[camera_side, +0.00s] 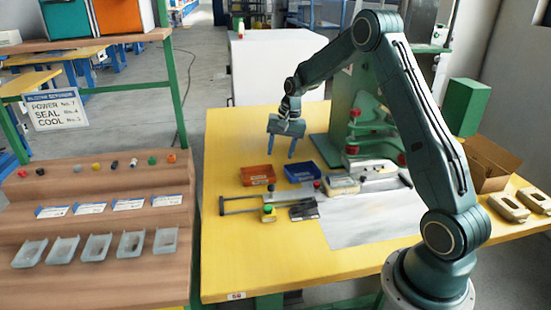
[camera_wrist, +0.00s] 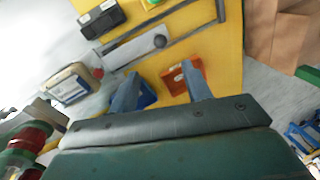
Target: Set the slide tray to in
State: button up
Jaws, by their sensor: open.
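A long dark frame of rails (camera_side: 245,209) lies on the yellow table, and it also shows in the wrist view (camera_wrist: 218,10). A round dark knob (camera_wrist: 160,42) stands at its inner rail; I take this to be the slide, but cannot tell the tray from its rails surely, or its in or out position. My gripper (camera_side: 281,153) points down, open and empty, above the table behind the orange and blue bins. Its two fingers (camera_wrist: 160,88) are apart in the wrist view, touching nothing, with the frame beyond them.
An orange bin (camera_side: 257,175) and a blue bin (camera_side: 300,172) stand below my gripper. A cream block (camera_side: 342,184) sits by the green press (camera_side: 345,110). A green-topped yellow block (camera_side: 269,213) and a black box (camera_side: 303,211) stand near the frame. The table's front is clear.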

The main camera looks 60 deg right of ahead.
jog(key=shift+f, duration=0.1)
jog(key=f, duration=0.4)
jog(key=w+a+f, duration=0.1)
jog(key=f, duration=0.4)
jog(key=w+f, duration=0.1)
jog(key=f, duration=0.3)
jog(key=shift+w+a+f, duration=0.1)
jog(key=shift+a+f, duration=0.1)
jog(key=shift+a, duration=0.05)
